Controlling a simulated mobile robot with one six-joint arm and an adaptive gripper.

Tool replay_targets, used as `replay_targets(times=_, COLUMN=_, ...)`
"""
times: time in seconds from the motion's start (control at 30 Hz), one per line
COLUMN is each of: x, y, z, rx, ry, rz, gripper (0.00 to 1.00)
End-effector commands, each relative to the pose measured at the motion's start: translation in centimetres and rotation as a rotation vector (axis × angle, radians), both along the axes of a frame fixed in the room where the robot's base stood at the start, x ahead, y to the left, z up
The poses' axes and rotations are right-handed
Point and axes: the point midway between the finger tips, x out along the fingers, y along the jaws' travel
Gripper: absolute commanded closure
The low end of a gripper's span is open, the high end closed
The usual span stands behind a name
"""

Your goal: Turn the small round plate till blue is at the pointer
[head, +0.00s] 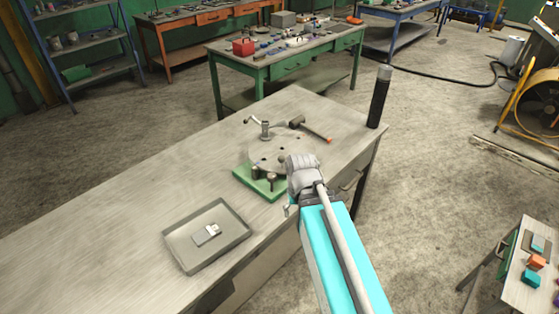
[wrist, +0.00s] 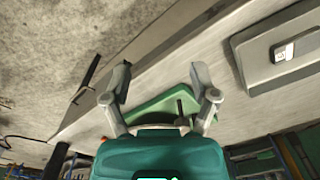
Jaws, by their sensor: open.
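The small round plate (head: 268,154) is grey with several dark spots and lies flat above a green base (head: 258,185) on the workbench. My gripper and wrist cover its right side in the head view. I see no blue mark, and I cannot make out the pointer. In the wrist view my gripper (wrist: 162,82) is open, its two fingers wide apart with nothing between the tips. The green base (wrist: 160,105) shows behind and between the fingers. I cannot tell whether the gripper touches the plate.
A small crank-like fitting (head: 265,130) and a hammer (head: 311,130) are beyond the plate. A dark upright cylinder (head: 378,100) stands at the bench's far right corner. A grey tray (head: 188,262) holding a small metal piece is at left. The bench's left part is clear.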

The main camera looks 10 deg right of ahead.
Motion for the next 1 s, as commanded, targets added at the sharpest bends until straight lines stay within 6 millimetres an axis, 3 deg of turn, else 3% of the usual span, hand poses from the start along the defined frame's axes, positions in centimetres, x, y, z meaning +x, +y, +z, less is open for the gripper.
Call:
replay_targets(times=0.27, x=2.3, y=0.0, z=-3.1, rx=0.177, ry=-0.035, rz=-0.208, gripper=0.22)
replay_targets(times=0.63, x=8.8, y=0.6, z=-6.5, rx=0.688, ry=-0.025, rz=-0.764, gripper=0.22)
replay_targets(times=0.83, x=12.5, y=-0.9, z=-6.7, rx=0.999, ry=0.057, rz=-1.07, gripper=0.22)
replay_targets(times=1.0, x=15.4, y=-3.5, z=-6.3, rx=1.274, ry=0.177, rz=-1.303, gripper=0.22)
